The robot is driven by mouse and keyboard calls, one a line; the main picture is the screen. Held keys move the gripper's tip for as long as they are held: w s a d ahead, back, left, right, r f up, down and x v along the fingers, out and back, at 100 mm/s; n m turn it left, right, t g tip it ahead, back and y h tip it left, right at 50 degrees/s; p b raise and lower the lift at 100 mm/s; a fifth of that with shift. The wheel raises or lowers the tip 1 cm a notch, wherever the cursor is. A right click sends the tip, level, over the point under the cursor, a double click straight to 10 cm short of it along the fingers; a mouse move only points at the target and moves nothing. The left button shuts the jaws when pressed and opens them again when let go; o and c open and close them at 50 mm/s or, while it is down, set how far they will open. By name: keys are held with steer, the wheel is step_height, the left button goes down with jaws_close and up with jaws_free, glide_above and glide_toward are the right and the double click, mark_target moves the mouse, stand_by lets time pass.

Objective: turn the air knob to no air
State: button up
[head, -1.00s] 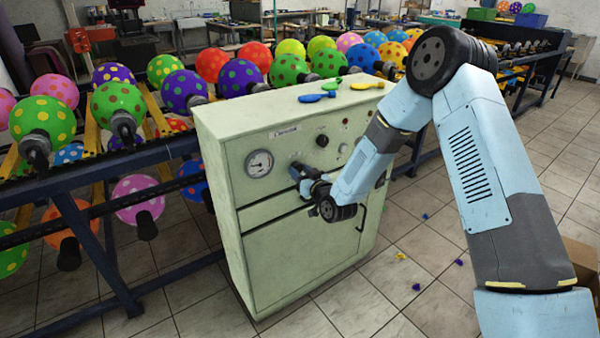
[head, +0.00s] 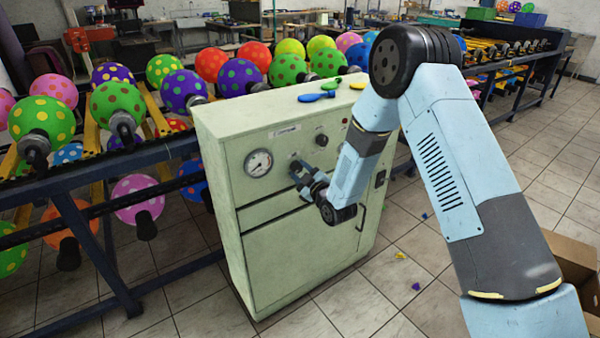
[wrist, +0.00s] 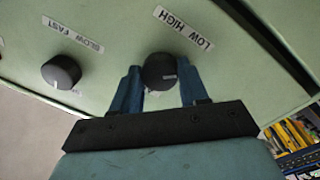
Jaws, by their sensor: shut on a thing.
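The black air knob (wrist: 159,68) sits on the pale green panel beside a "LOW HIGH" label in the wrist view. A small light mark shows near its lower right edge. My gripper (wrist: 160,84) is shut on this knob, with one blue finger on each side. In the head view, my gripper (head: 297,170) meets the front of the green machine (head: 290,255), just right of the round gauge (head: 258,163). The held knob is too small and covered to make out there.
A second black knob (wrist: 61,72) with a "SLOW FAST" label lies left of my fingers in the wrist view. Flat balloons (head: 317,97) lie on the machine's top. A rack of dotted balloons (head: 112,109) stands at the left. Floor on the right is mostly open.

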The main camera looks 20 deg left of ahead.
steer(key=shift+d+f+n, duration=0.1)
steer(key=shift+f+n, duration=0.05)
steer(key=shift+n, duration=0.25)
steer(key=o, duration=1.1)
steer(key=shift+c, duration=0.2)
steer(key=v, duration=1.3)
steer(key=shift+d, duration=0.3)
steer(key=shift+s, duration=0.15)
